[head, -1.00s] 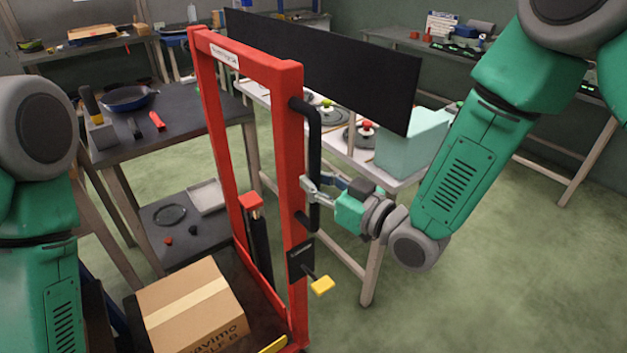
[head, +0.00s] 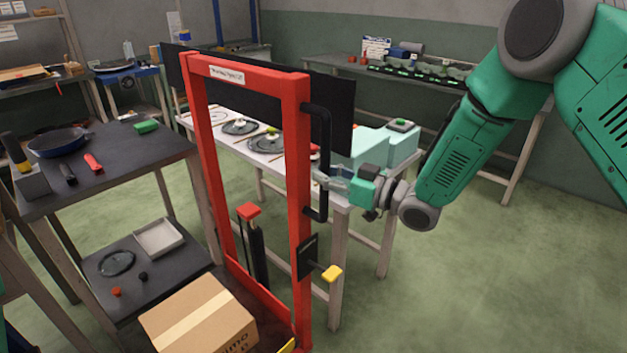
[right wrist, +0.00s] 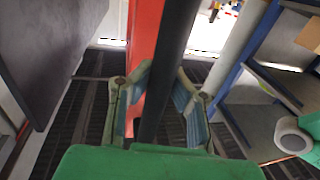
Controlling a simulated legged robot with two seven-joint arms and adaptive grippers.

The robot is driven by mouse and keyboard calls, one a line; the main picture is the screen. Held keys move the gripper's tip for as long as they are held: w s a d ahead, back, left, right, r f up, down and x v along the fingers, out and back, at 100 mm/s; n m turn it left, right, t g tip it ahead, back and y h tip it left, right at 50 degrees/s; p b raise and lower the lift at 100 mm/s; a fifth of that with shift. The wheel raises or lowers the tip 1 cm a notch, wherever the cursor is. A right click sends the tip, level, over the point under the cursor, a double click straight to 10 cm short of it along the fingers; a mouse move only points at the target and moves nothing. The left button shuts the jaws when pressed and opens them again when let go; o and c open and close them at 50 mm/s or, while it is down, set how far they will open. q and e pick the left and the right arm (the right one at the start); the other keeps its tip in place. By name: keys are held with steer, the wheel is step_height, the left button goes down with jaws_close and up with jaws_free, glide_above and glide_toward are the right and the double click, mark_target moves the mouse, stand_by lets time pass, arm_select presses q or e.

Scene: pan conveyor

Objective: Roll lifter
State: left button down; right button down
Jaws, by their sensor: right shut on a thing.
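The lifter is a red upright frame (head: 298,215) with a black bar handle (head: 325,125) on its right post. A cardboard box (head: 200,318) rests on its base, cut off at the bottom of the head view. My right gripper (head: 324,178) is shut on the lower part of the handle. In the right wrist view, the black handle (right wrist: 172,70) runs between the two fingers (right wrist: 162,78), beside the red post (right wrist: 143,60). A yellow-tipped lever (head: 332,273) sticks out below the handle. My left gripper is out of view.
A dark table (head: 120,155) with a blue pan (head: 58,142) stands left of the lifter. A pale table (head: 228,146) with pan lids and mint boxes (head: 362,148) stands behind it. Green floor (head: 480,285) is open on the right.

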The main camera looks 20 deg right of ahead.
steer(key=shift+w+d, duration=0.1)
steer(key=shift+d, duration=0.25)
steer(key=c, duration=1.4)
jaws_free()
steer(key=shift+d, duration=0.1)
steer(key=v, duration=1.2)
steer(key=shift+d+f, duration=0.15)
